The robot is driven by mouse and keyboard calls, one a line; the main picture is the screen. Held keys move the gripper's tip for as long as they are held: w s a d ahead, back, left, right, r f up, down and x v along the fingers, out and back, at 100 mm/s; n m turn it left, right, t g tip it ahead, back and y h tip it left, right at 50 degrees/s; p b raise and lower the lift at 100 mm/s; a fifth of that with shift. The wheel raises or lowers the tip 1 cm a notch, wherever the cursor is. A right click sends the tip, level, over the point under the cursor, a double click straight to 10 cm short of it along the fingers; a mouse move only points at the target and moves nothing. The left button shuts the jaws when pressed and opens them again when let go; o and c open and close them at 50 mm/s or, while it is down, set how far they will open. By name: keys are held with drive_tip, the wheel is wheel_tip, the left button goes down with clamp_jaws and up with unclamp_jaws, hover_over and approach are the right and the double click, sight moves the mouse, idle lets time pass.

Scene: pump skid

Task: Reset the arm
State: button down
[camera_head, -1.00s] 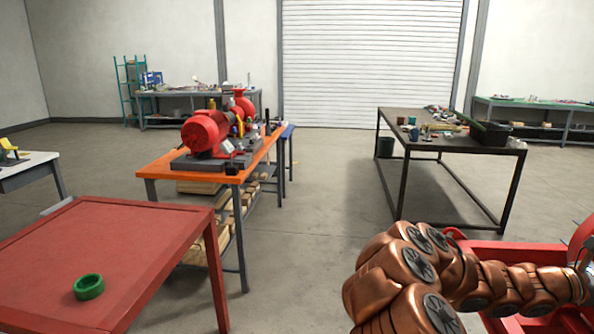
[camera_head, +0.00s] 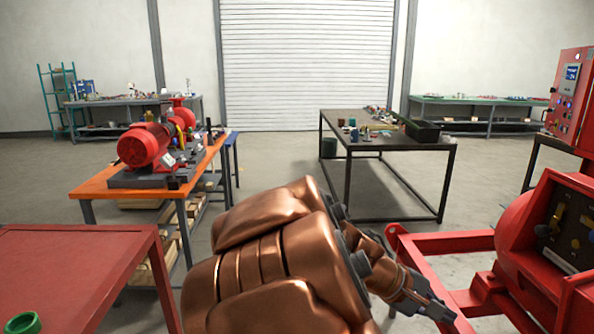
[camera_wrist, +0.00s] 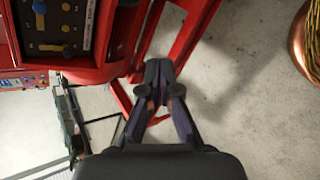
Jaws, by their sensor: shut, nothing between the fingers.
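My arm, in copper-coloured links, fills the lower middle of the head view and reaches to the right. My gripper (camera_head: 442,312) is at its end, low in front of the red skid frame (camera_head: 445,246). In the wrist view my gripper (camera_wrist: 159,66) points away from the camera with its dark fingers together and nothing between them. The red frame (camera_wrist: 190,45) shows just beyond the fingertips; I cannot tell the exact gap.
A red machine with a dark control panel (camera_head: 570,228) stands close at the right. A red table (camera_head: 75,270) with a green ring (camera_head: 22,322) is at the lower left. An orange bench (camera_head: 95,188) holds a red pump (camera_head: 145,145). Open floor lies before the dark table (camera_head: 385,143).

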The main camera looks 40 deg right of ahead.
drive_tip(key=w+a+f+n+t+y, duration=0.1)
drive_tip(key=a+f+y, duration=0.1)
drive_tip(key=a, duration=0.8)
drive_tip(key=w+a+f+t+y+p, duration=0.1)
drive_tip(key=a+t+y, duration=0.1)
drive_tip(key=a, duration=0.9)
drive_tip(key=w+a+f+n+t+y, duration=0.1)
drive_tip(key=a+y, duration=0.3)
drive_tip(key=a, duration=0.7)
drive_tip(key=shift+w+a+f+n+t+p, duration=0.2)
drive_tip(key=shift+w+f+n+t+p, duration=0.15)
drive_tip(key=shift+w+f+t, duration=0.4)
drive_tip(key=shift+s+f, duration=0.1)
drive_tip(key=shift+s, duration=0.05)
